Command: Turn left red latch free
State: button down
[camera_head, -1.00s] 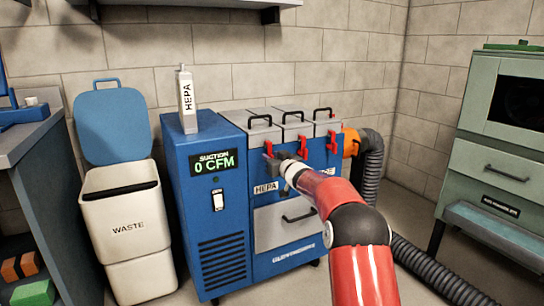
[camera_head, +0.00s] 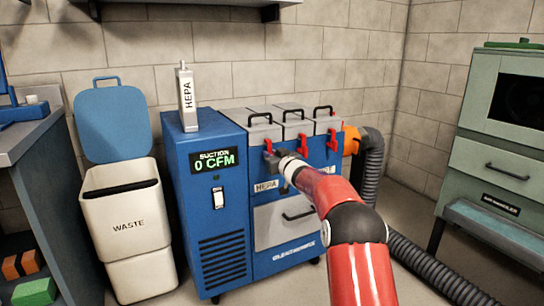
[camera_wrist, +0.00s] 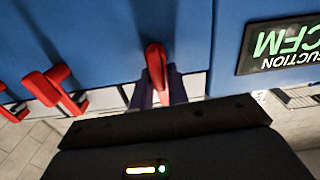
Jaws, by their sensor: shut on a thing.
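The left red latch (camera_head: 267,146) is on the upper front of the blue suction unit (camera_head: 211,235), below the left grey lid (camera_head: 258,131). In the wrist view the latch (camera_wrist: 156,62) stands between my gripper's two fingers. My gripper (camera_head: 273,157) is shut on it, and it also shows in the wrist view (camera_wrist: 158,92). The latch's lower part is hidden by the fingers in the head view. The middle red latch (camera_head: 303,144) and the right red latch (camera_head: 332,140) are to the right, apart from my gripper.
A white HEPA filter (camera_head: 186,98) stands on the unit's left top. A waste bin (camera_head: 128,225) is left of the unit. A grey hose (camera_head: 372,165) with an orange coupling (camera_head: 350,140) is at its right.

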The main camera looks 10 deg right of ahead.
jog(key=n+b, duration=0.1)
jog(key=n, duration=0.2)
jog(key=a+n+b, duration=0.1)
jog(key=n, duration=0.2)
jog(key=f+n+b, duration=0.1)
jog(key=n, duration=0.2)
jog(key=shift+s+a, duration=0.25)
jog(key=n+b, duration=0.1)
jog(key=n, duration=0.1)
jog(key=n+b, duration=0.2)
jog(key=shift+a+f, duration=0.2)
jog(key=shift+f, duration=0.2)
jog(key=shift+s+f+n+b, duration=0.15)
jog(key=shift+n+b, duration=0.35)
jog(key=shift+n, duration=0.55)
jog(key=shift+w+f+n+b, duration=0.15)
jog(key=shift+n+b, duration=0.3)
jog(key=shift+n, duration=0.6)
jog(key=shift+s, duration=0.1)
jog(key=c, duration=1.5)
grip_release()
jog(key=shift+r, duration=0.1)
